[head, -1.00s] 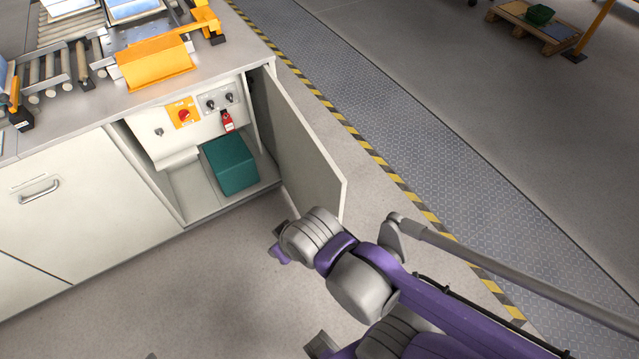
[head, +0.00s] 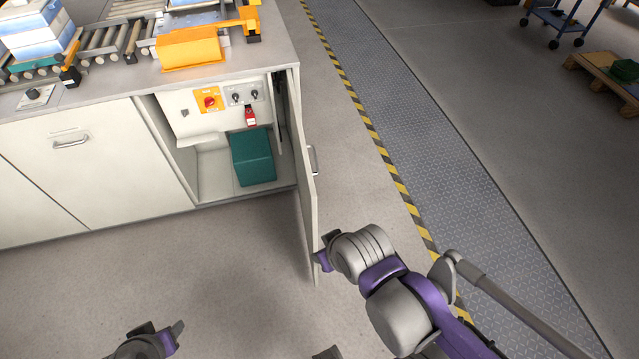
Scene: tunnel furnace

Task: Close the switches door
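The switches door (head: 305,170) is a pale cabinet door hinged at the right of the open compartment. It stands open, swung out towards me, with its handle (head: 314,160) on its right face. Inside the compartment are a red-and-yellow rotary switch (head: 209,102), black knobs (head: 245,97) and a red tag (head: 250,116). My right gripper (head: 325,250) is at the door's lower outer edge, on its right side, touching or very near it; its fingers are mostly hidden. My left gripper (head: 172,335) is low in front of the cabinet, empty and clear of the door.
A teal box (head: 253,157) sits inside the compartment. The closed cabinet front (head: 80,170) is to the left, with a roller conveyor (head: 110,42) and yellow part (head: 192,48) on top. The floor before the cabinet is clear. A striped line (head: 365,120) runs at the right.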

